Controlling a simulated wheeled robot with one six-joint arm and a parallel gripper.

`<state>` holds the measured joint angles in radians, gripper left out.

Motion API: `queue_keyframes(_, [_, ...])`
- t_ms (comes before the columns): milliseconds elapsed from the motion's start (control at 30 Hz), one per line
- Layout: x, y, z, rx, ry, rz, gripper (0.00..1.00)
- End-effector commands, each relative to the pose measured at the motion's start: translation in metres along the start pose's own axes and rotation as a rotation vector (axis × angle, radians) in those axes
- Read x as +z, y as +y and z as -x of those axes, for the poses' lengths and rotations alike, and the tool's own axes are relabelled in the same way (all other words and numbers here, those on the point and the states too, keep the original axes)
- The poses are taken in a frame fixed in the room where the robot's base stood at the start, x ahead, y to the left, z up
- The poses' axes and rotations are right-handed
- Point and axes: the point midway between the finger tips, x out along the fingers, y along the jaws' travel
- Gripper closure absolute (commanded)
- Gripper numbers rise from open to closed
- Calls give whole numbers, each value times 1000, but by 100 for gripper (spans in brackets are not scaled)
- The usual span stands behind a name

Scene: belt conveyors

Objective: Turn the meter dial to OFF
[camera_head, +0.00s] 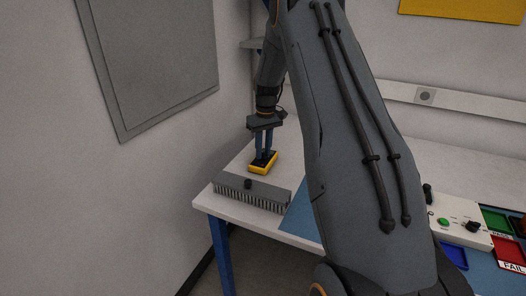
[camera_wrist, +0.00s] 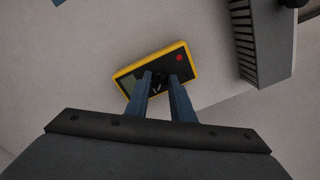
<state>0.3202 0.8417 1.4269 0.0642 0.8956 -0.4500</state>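The meter (camera_head: 263,163) is a yellow-edged box with a dark face, lying on the white table near its left end. In the wrist view the meter (camera_wrist: 178,52) shows a greyish screen at its left and a red spot at its upper right. My gripper (camera_head: 265,152) points down at the meter's face. In the wrist view its two blue fingers (camera_wrist: 159,78) reach the middle of the meter, close together with a small dark gap between the tips. The dial lies at or between the fingertips and is mostly hidden; its setting cannot be read.
A control box (camera_head: 459,222) and coloured bins (camera_head: 508,250) stand far right. A wall is close on the left.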

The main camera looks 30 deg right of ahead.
Motion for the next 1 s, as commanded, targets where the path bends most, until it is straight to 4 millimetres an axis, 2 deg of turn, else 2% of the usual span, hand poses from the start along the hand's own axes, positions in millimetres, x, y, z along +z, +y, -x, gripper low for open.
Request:
queue_keyframes(33, [0, 0, 0, 0, 1, 0, 69])
queue_keyframes(100, [0, 0, 0, 0, 0, 0, 62])
queue_keyframes(433, [-1, 0, 4, 1, 2, -1, 62])
queue_keyframes(567, [-1, 0, 19, 1, 3, -1, 62])
queue_keyframes(800, [0, 0, 58, 2, 4, 0, 62])
queue_keyframes(1000, [0, 0, 76, 0, 1, 0, 62])
